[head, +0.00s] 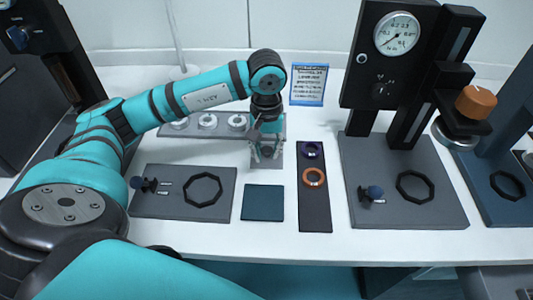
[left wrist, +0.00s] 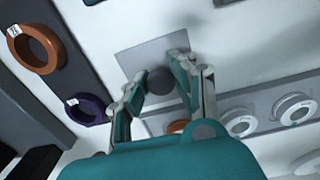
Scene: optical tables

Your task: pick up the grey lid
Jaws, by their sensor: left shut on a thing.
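My left gripper (head: 266,153) reaches down over a small grey square plate (head: 271,161) at the back middle of the table. In the left wrist view its fingers (left wrist: 161,88) are closed around a small round dark grey piece, which I take to be the grey lid (left wrist: 159,79). The lid sits between the fingertips, over the plate (left wrist: 140,57). I cannot tell whether it touches the plate. In the head view the fingers hide it. My right gripper is in neither view.
A grey strip (head: 220,131) with several white rings stands behind the gripper. A dark strip (head: 315,205) holds a purple ring (head: 312,150) and an orange ring (head: 314,177). A teal square mat (head: 263,203) lies in front. A gauge stand (head: 375,60) rises at right.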

